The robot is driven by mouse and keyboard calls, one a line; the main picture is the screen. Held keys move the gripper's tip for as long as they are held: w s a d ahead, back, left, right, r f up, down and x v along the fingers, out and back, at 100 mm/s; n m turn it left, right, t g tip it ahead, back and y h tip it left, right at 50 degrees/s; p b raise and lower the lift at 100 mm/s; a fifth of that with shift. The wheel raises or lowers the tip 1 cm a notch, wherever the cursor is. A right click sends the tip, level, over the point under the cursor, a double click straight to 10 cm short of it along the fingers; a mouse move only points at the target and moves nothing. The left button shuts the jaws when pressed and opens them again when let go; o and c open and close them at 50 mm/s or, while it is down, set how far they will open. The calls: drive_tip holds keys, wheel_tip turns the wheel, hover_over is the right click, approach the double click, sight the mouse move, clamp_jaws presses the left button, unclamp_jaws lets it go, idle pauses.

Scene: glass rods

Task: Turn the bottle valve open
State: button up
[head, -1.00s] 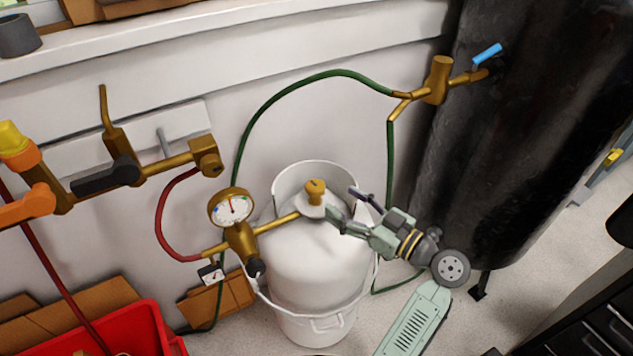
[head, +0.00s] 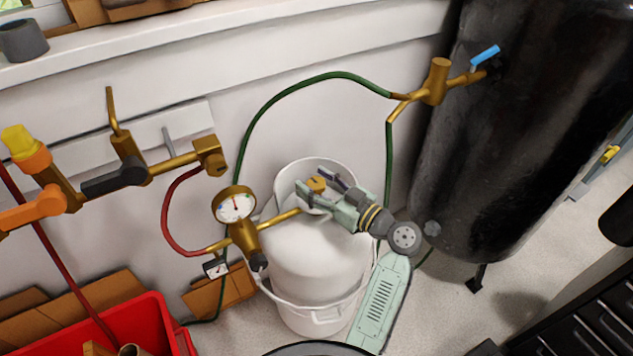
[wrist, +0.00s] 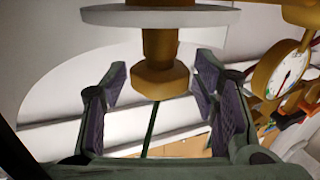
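The white bottle (head: 318,255) stands upright on the floor against the wall, with a white collar behind its top. Its brass valve (head: 317,184) sits on top. My gripper (head: 314,188) reaches it from the lower right, with one finger on each side of it. In the wrist view the valve's brass knob (wrist: 160,82) stands between the two dark pads of my gripper (wrist: 163,92). The fingers are open, and gaps show between the knob and both pads. The head view partly hides the valve behind my fingers.
A brass pipe with a gauge (head: 235,205) joins the valve from the left. A green hose (head: 300,88) arches behind the bottle. A black tank (head: 475,150) stands close on the right. A red bin (head: 150,325) is at the lower left.

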drive_tip(key=c, duration=1)
drive_tip(key=shift+o, duration=0.2)
drive_tip(key=shift+w+f+n+g+y+b, duration=0.1)
drive_tip(key=shift+f+n+g+y+b, duration=0.25)
drive_tip(key=shift+b, duration=0.6)
drive_tip(key=n+g+y+b, duration=0.1)
drive_tip(key=g+b, duration=0.1)
drive_tip(key=b, duration=0.1)
drive_tip(key=shift+n, duration=0.25)
drive_tip(key=shift+r+n+g+y+b, duration=0.1)
drive_tip(key=shift+n+g+y+b, duration=0.55)
drive_tip(key=shift+g+b, duration=0.45)
drive_tip(key=shift+r+n+g+b, duration=0.25)
drive_tip(key=shift+n+g+b, duration=0.3)
drive_tip(key=shift+g, duration=0.2)
drive_tip(key=o, duration=1.2)
